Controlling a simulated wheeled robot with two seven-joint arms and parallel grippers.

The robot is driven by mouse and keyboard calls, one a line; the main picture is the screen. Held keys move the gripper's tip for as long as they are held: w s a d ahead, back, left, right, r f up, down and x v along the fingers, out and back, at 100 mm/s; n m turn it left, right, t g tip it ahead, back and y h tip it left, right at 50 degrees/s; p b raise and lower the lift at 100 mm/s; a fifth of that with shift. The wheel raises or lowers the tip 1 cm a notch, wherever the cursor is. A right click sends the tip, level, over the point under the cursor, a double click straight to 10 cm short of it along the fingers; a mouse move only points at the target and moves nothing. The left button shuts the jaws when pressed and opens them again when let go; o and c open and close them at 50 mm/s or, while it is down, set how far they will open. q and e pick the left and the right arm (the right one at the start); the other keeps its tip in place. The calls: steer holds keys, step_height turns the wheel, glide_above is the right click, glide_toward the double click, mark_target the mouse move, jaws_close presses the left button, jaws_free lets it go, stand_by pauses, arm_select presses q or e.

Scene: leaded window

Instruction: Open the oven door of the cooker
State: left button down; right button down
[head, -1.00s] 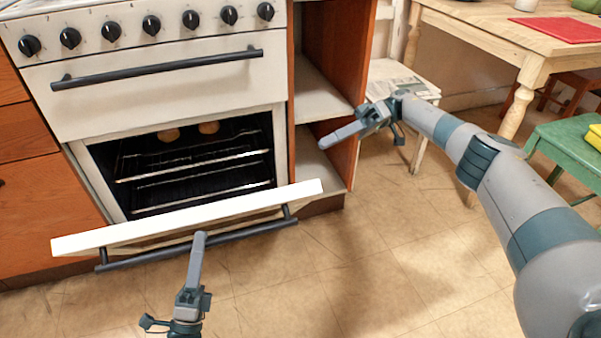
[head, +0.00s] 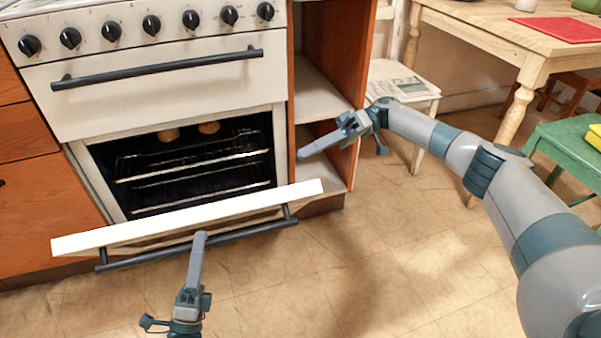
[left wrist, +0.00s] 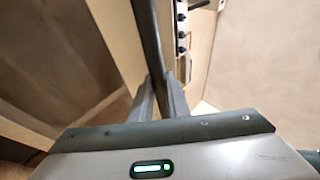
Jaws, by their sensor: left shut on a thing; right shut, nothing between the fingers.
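The white cooker (head: 170,85) stands at the left in the head view. Its oven door (head: 190,217) is tilted well down and outward, and the dark oven cavity (head: 195,165) with wire racks shows behind it. My left gripper (head: 198,240) is shut on the dark bar handle (head: 240,234) of the oven door. The handle (left wrist: 147,35) also runs between the fingers in the left wrist view (left wrist: 162,95). My right gripper (head: 305,152) is shut and empty, in front of the open shelf unit right of the cooker, apart from the door.
An upper bar handle (head: 160,69) crosses the panel below the knobs. The shelf unit (head: 320,95) adjoins the cooker. A white chair (head: 405,80), a wooden table (head: 480,22) and a green stool (head: 570,145) stand at the right. The floor (head: 400,260) in front is clear.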

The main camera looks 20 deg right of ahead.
steer(key=s+a, duration=0.1)
steer(key=s+a+f, duration=0.2)
steer(key=a, duration=0.1)
steer(key=shift+s+f, duration=0.45)
steer(key=shift+s, duration=0.1)
